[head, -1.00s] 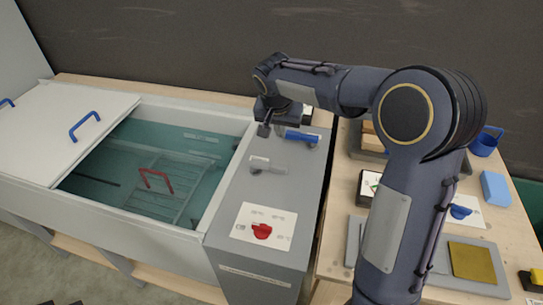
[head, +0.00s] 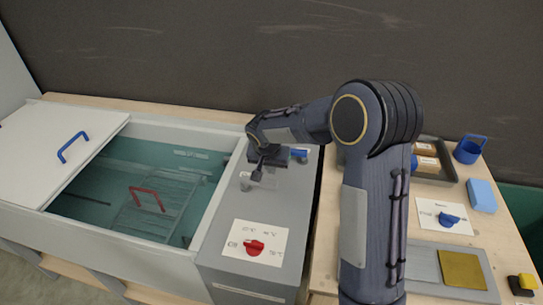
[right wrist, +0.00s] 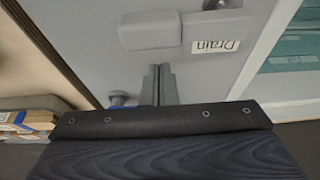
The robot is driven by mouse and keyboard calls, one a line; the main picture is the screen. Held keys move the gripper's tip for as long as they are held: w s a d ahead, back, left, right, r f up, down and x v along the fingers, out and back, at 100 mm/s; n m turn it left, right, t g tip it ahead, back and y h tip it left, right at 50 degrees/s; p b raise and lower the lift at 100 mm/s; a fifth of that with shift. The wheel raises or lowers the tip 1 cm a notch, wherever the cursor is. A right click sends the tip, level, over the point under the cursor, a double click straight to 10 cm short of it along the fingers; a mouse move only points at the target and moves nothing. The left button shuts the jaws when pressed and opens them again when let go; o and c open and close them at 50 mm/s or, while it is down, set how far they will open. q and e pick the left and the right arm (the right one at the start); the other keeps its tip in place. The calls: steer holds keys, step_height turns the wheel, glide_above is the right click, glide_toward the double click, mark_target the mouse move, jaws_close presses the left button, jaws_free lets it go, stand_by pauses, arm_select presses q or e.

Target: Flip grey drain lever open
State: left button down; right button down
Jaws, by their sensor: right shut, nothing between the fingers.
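The grey drain lever (head: 246,183) sits on the grey top of the control panel beside the water tank, partly hidden by my right gripper in the head view. In the right wrist view the grey lever (right wrist: 150,31) lies crosswise, its thick grip end to the left, next to a white label (right wrist: 215,46) reading "Drain". My right gripper (head: 257,177) is shut and empty, just on the blue lever's side of the grey lever. In the right wrist view its closed fingertips (right wrist: 159,72) look close to the grip; contact cannot be told. My left gripper is not in view.
A blue lever (head: 300,154) is behind my right gripper on the same panel. A red knob (head: 254,247) on a white plate is nearer the front. The tank (head: 205,205) with a red-handled rack is left. A wooden bench with trays and a blue mug (head: 468,150) is right.

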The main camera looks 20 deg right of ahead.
steer(key=shift+s+a+r, duration=0.15)
steer(key=shift+s+a, duration=0.25)
steer(key=shift+s, duration=0.15)
steer(key=shift+s+a, duration=0.2)
steer(key=shift+s, duration=0.05)
